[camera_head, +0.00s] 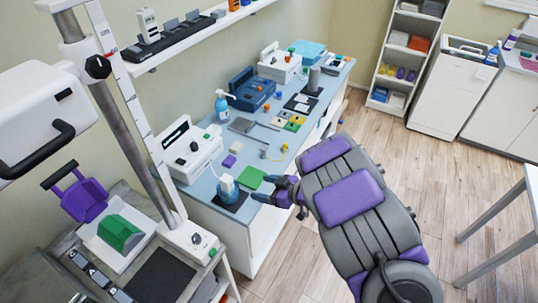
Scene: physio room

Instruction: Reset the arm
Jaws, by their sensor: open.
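My arm, grey with purple panels, reaches from the lower right toward the bench. My gripper (262,188) is at the front edge of the blue-topped bench (205,190), with its dark fingers apart. Nothing shows between the fingers. A green square (250,178) lies on the bench just beyond the fingers. A white and blue device on a dark pad (229,194) stands to the left of the fingertips. I cannot tell whether the fingers touch the bench.
White machines (192,150), a blue machine (250,88) and a spray bottle (222,106) stand along the bench. A column with a white head (45,115) rises at left. A shelf unit (402,55) and cabinets (452,92) stand behind.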

